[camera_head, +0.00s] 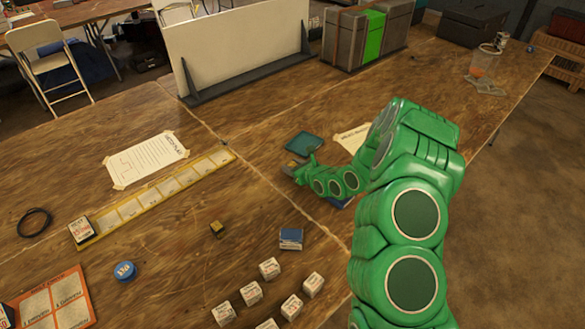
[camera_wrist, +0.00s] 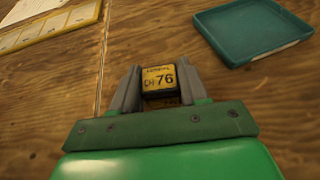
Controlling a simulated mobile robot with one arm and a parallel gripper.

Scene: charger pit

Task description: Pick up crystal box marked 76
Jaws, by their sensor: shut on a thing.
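The crystal box (camera_wrist: 160,78) is a small dark and yellow box marked 76 in the wrist view. My gripper (camera_wrist: 158,92) is shut on it, with one grey finger on each side. In the head view my gripper (camera_head: 297,168) is at the middle of the table, left of my green arm, and the box shows only as a small yellowish patch there. I cannot tell whether the box touches the table or hangs just above it.
A teal tray (camera_wrist: 252,32) lies close by; it also shows in the head view (camera_head: 304,142). A yellow slotted strip (camera_head: 160,195) lies to the left. A blue box (camera_head: 291,238), a small dark-yellow box (camera_head: 217,229) and several white cubes (camera_head: 252,292) stand nearer me.

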